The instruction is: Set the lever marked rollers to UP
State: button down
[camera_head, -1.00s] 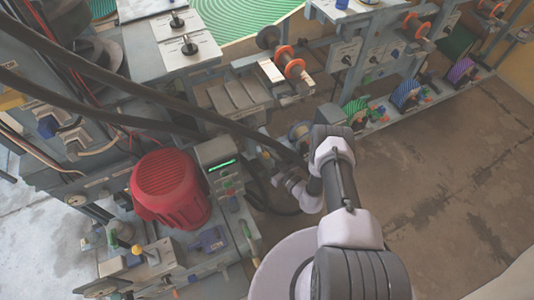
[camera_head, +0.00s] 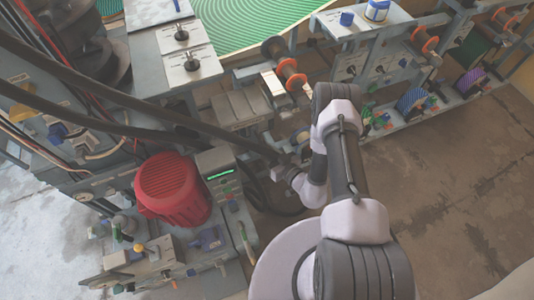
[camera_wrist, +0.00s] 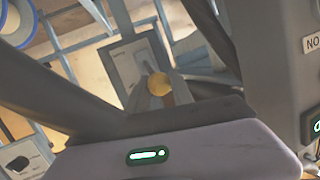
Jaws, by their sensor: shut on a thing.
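In the wrist view my gripper (camera_wrist: 163,88) is shut on a lever with a round yellow knob (camera_wrist: 158,84); its grey fingers stand on both sides of the knob. The lever stands in front of a pale plate (camera_wrist: 122,62) in a grey frame. The small print on this plate is too blurred to read, so I cannot tell the lever's name or setting from it. In the head view my arm hides the lever, and the gripper's fingers cannot be made out there.
A red motor housing (camera_head: 172,190) stands at left beside a box with a green display (camera_head: 219,172). Black cables cross the upper left. Pale plates with black knobs (camera_head: 190,62) lie above. Orange-ringed rollers (camera_head: 290,72) stand behind my arm. The floor (camera_head: 440,190) at right is clear.

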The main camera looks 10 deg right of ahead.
jog(key=shift+w+a+r, duration=0.1)
jog(key=shift+w+r, duration=0.2)
jog(key=shift+r, duration=0.3)
jog(key=shift+w+r, duration=0.25)
jog(key=shift+r, duration=0.35)
jog(key=c, duration=1.1)
grip_release()
jog(key=shift+p, duration=0.3)
